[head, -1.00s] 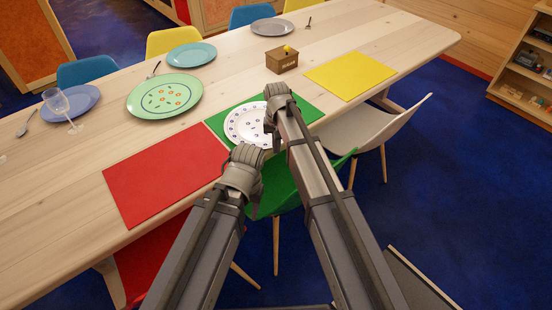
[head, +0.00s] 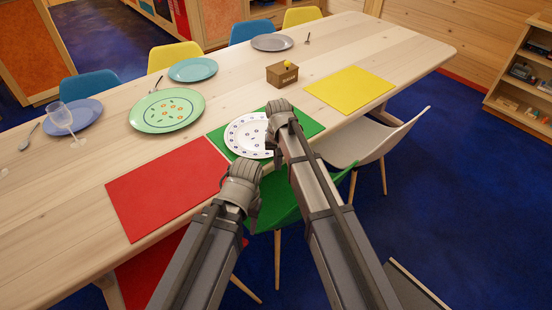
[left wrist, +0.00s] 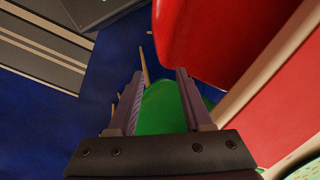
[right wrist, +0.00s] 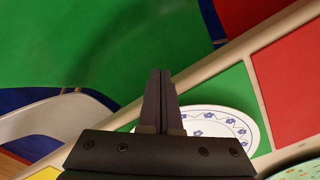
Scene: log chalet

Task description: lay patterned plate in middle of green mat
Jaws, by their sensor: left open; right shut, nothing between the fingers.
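The white plate with blue flowers (head: 246,137) lies flat on the green mat (head: 308,127), towards its left part in the head view. My right gripper (head: 271,140) is shut and empty, at the plate's right side, and hides part of it. In the right wrist view, the shut fingers (right wrist: 160,75) are in front of the plate (right wrist: 225,122); I cannot tell whether they touch it. My left gripper (head: 241,187) is open and empty off the table's front edge, below the plate in the picture. Its fingers (left wrist: 160,75) show apart in the left wrist view.
A red mat (head: 165,187) lies left of the green mat, a yellow mat (head: 350,88) right. A green plate with orange patterns (head: 167,110), a wooden box (head: 282,75) and a glass (head: 62,117) stand behind. Green (head: 275,198) and white (head: 365,140) chairs stand along the front edge.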

